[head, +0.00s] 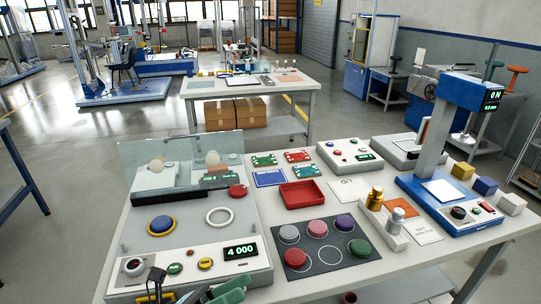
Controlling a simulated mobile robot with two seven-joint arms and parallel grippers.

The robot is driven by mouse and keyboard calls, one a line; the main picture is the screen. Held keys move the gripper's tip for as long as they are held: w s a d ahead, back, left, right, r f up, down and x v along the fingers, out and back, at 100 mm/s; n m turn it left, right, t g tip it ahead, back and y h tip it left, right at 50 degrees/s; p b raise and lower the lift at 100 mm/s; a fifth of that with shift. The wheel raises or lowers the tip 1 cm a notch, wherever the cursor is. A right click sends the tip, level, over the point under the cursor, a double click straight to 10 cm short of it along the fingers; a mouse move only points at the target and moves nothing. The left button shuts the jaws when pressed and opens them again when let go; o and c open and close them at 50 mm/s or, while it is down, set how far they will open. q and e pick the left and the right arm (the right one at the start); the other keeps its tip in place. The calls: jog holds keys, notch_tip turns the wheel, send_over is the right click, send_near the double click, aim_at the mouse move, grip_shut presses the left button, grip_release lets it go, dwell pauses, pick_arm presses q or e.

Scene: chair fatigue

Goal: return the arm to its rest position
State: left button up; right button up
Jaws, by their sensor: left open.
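My left gripper (186,291) shows at the bottom edge, left of centre. It is open, with dark parts and a green part, and much of it is cut off by the frame. It is in front of the near edge of the grey test machine (205,255), close to its control panel. I see nothing held between its fingers. I cannot tell whether it touches the panel. My right gripper is not in view.
The white table holds a dark mat (340,262) with coloured discs, a red tray (302,194), a blue press (445,210) and small blocks at right. The machine has a clear shield (180,150) and a display reading 4 000 (240,251). A second table (250,84) stands behind.

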pick_arm(q)
jog(key=s+a+f+n+t+y, duration=0.2)
jog(key=a+f+n+t+y, duration=0.25)
jog(key=f+n+y, duration=0.7)
jog(key=s+a+f+n+t+y, duration=0.1)
jog(key=a+f+n+t+y, duration=0.5)
jog(key=n, duration=1.1)
jog(key=s+a+f+n+g+y, duration=0.1)
jog(key=s+a+f+n+g, duration=0.2)
jog(key=s+f+n+g, duration=0.6)
jog(key=s+f+n, duration=0.1)
jog(key=s+f, duration=0.5)
jog(key=s, duration=0.2)
jog(key=shift+p, duration=0.4)
